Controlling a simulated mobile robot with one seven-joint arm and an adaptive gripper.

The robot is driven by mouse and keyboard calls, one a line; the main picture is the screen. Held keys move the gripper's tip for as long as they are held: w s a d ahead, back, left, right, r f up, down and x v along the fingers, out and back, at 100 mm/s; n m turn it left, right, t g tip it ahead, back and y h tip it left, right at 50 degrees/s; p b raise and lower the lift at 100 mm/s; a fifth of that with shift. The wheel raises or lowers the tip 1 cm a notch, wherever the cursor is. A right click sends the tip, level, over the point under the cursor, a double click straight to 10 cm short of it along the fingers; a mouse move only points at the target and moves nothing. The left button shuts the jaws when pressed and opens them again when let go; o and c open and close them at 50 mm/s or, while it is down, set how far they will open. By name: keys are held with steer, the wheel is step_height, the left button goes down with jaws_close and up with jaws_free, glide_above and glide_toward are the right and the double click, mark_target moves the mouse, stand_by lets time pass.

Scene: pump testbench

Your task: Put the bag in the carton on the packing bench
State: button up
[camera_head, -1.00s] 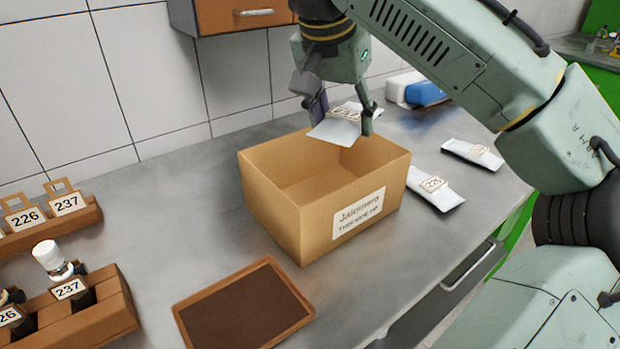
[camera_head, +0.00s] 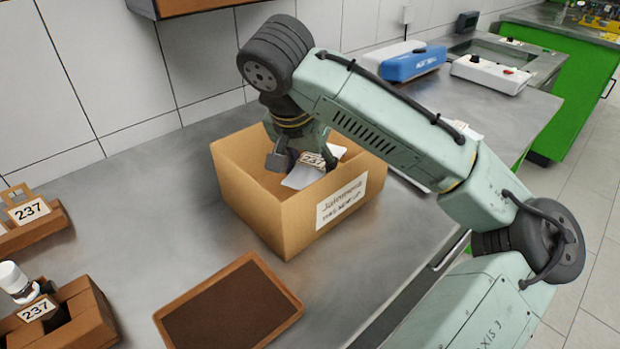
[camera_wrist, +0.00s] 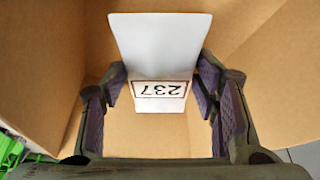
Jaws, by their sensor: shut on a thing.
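My gripper is shut on the bag. Whether the bag touches the carton floor cannot be told. The carton stands upright on the grey bench and has a printed white label on its front.
A brown tray (camera_head: 230,305) lies in front of the carton. Wooden racks with 237 tags (camera_head: 70,315) stand at left. Other white bags (camera_head: 462,131) lie right of the carton, partly behind my arm. A blue-and-white box (camera_head: 412,62) and a white control box (camera_head: 490,72) are farther back.

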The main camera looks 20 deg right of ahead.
steer(key=shift+f, duration=1.95)
steer(key=shift+f, duration=0.15)
steer(key=o, duration=1.4)
steer(key=shift+o, duration=0.2)
steer(key=shift+r, duration=0.3)
steer(key=v, duration=1.2)
steer(key=shift+b, duration=0.3)
steer(key=shift+w, duration=0.1)
